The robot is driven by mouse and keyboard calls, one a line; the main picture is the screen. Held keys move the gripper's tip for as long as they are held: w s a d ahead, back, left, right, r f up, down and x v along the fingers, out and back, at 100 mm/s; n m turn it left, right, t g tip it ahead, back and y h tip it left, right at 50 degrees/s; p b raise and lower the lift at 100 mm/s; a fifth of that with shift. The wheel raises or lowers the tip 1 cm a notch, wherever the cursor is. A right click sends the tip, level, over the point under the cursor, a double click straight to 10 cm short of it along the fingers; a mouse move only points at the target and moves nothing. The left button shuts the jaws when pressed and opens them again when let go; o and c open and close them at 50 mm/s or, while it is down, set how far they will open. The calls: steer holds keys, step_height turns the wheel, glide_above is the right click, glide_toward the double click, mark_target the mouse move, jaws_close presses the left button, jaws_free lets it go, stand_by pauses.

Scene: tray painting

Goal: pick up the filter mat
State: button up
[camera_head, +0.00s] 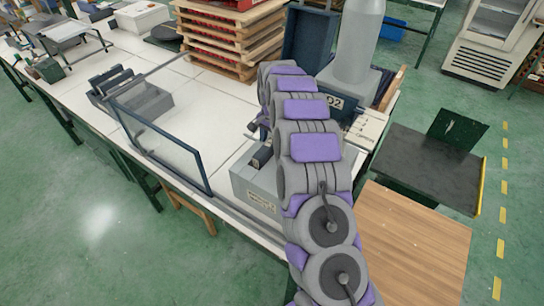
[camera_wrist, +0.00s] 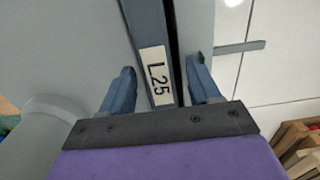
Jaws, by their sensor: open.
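My gripper (camera_wrist: 162,65) is open in the wrist view, with one blue-grey finger at each side. A narrow blue-grey strip with a white label "L25" (camera_wrist: 157,75) runs between the fingers, and a dark gap lies along its right side. I cannot tell whether either finger touches it. I cannot pick out the filter mat for certain in either view; the strip may belong to its holder or to another fixture. In the head view my grey and purple arm reaches over the workbench and hides the place where my gripper works.
The white workbench (camera_head: 90,95) holds a framed clear panel (camera_head: 160,140), a grey labelled box (camera_head: 255,190) and stacked wooden trays (camera_head: 225,45). A dark blue box marked "O2" (camera_head: 336,102) stands behind my arm. A wooden top (camera_head: 415,240) and dark table (camera_head: 425,165) are at right.

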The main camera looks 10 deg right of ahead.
steer(key=shift+f, duration=0.5)
steer(key=shift+c, duration=0.3)
steer(key=c, duration=0.8)
steer(key=shift+r, duration=0.1)
